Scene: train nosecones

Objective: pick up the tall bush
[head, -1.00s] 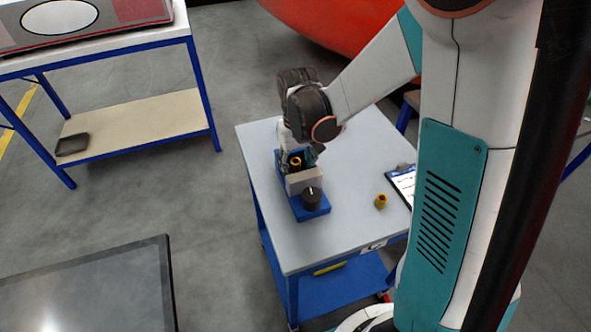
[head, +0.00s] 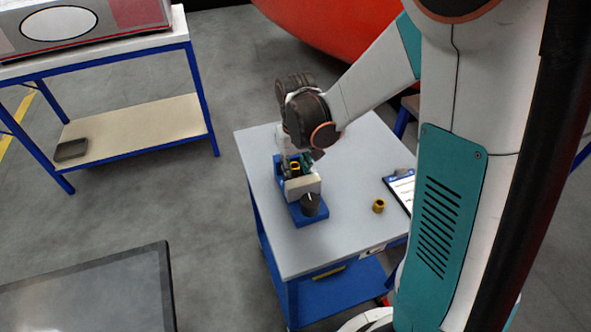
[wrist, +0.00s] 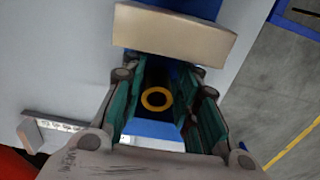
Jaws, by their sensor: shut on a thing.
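The tall bush (wrist: 157,99) shows end-on in the wrist view as a yellow ring with a dark centre, between the two teal finger pads. It also shows as a small yellow patch in the head view (head: 295,167). My gripper (wrist: 160,105) is shut on it, with a finger on either side. The bush is at the blue fixture (head: 308,219) on the table; its lower end is hidden, so I cannot tell whether it is clear of the fixture.
A beige block (head: 303,187) and a dark cylinder (head: 310,205) stand on the fixture close to my gripper. A separate yellow bush (head: 379,206) and a clipboard (head: 401,187) lie to the right on the grey table (head: 345,228). The table's front right is mostly clear.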

